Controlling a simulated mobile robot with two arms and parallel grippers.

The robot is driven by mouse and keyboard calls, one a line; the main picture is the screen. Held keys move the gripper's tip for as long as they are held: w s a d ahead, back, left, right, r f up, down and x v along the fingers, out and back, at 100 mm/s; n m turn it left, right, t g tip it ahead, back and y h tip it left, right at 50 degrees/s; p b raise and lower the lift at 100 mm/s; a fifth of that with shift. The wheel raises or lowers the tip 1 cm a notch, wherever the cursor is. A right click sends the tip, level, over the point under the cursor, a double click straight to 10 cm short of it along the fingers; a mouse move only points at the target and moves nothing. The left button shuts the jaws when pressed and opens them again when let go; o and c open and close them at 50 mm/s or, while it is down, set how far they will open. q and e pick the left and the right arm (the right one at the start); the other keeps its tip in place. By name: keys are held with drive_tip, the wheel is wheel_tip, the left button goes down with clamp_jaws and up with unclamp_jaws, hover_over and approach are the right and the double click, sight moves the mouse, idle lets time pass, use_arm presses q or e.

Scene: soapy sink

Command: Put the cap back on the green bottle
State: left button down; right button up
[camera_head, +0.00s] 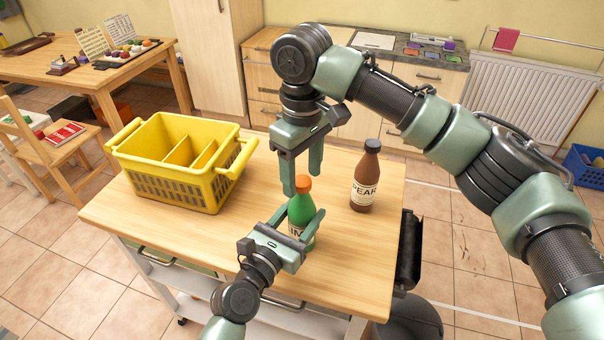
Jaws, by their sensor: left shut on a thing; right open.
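The green bottle (301,207) stands upright near the front middle of the wooden table, its lower part partly hidden by my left gripper. My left gripper (302,222) is shut on the bottle's body, one finger on each side. The orange cap (303,182) sits at the top of the bottle's neck; I cannot tell whether it is fully seated. My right gripper (301,178) points down just above and behind the cap. Its two fingers are apart and it holds nothing.
A brown bottle (366,178) with a dark cap stands to the right of the green bottle. A yellow divided crate (182,182) stands at the table's left. The wooden tabletop (160,222) is bare in front of the crate.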

sight(294, 224)
use_arm(q)
drive_tip(key=shift+c, duration=2.3)
unclamp_jaws()
use_arm(e)
wheel_tip(294, 224, up, 12)
drive_tip(key=shift+f, duration=0.25)
use_arm(q)
drive_tip(key=b+v, duration=0.1)
drive_tip(key=v, duration=0.6)
drive_tip(key=shift+s+a, duration=0.2)
drive_tip(key=shift+s, duration=0.15)
use_arm(e)
drive_tip(key=shift+f, duration=0.55)
